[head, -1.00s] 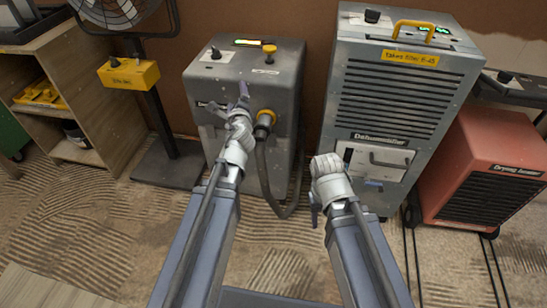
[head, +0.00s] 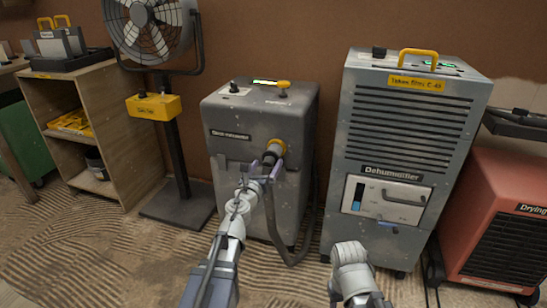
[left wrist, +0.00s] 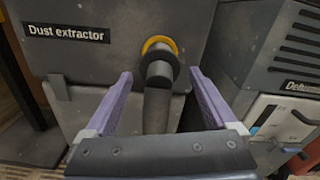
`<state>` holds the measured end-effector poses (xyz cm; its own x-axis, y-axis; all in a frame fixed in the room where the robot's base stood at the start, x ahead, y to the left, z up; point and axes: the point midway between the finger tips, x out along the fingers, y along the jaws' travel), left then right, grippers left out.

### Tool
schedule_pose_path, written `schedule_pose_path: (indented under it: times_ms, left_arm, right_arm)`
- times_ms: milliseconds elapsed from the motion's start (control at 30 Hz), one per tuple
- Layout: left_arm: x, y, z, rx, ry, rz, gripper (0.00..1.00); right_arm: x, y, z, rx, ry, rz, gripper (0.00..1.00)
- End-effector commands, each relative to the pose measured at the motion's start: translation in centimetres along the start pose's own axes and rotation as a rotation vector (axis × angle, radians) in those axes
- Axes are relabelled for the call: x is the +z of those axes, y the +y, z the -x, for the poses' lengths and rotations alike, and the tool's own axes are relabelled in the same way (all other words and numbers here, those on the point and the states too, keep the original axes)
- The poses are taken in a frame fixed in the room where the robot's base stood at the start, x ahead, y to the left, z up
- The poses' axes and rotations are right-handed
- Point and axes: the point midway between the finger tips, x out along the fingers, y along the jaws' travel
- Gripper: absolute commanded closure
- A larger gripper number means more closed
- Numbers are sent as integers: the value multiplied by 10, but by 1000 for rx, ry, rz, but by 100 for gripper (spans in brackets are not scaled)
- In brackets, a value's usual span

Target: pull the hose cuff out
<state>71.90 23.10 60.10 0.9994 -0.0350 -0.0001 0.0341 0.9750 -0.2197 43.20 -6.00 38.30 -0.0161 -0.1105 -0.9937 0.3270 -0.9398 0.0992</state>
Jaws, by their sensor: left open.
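The dark hose cuff (head: 272,153) sits in the yellow-ringed port on the front of the grey dust extractor (head: 232,150). Its hose (head: 271,215) hangs down toward the floor. In the left wrist view the cuff (left wrist: 159,68) is ahead of and between the two purple fingers. My left gripper (head: 265,172) is open in front of the port, with one finger on each side of the hose line. I see no clear contact with the cuff. My right arm's wrist shows at the lower middle, its jaws not clearly visible.
A tall dehumidifier (head: 405,140) stands right of the extractor, with a red drying unit (head: 500,200) beyond it. A fan on a stand (head: 172,140) and a wooden shelf (head: 110,110) are at the left. Ridged floor is open in front.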

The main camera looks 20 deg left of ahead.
Motion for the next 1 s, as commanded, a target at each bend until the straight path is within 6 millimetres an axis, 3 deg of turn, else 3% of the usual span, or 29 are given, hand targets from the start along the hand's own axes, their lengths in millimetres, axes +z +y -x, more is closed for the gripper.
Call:
schedule_pose_path:
  times_ms: [500,833,1000]
  left_arm:
    - [0,0,-70,1,0,3,9]
    - [0,0,-74,1,0,3,9]
    - [0,0,-74,1,0,3,27]
  right_arm:
    - [0,0,0,0,0,0,50]
    - [0,0,0,0,0,0,50]
    - [0,0,0,0,0,0,50]
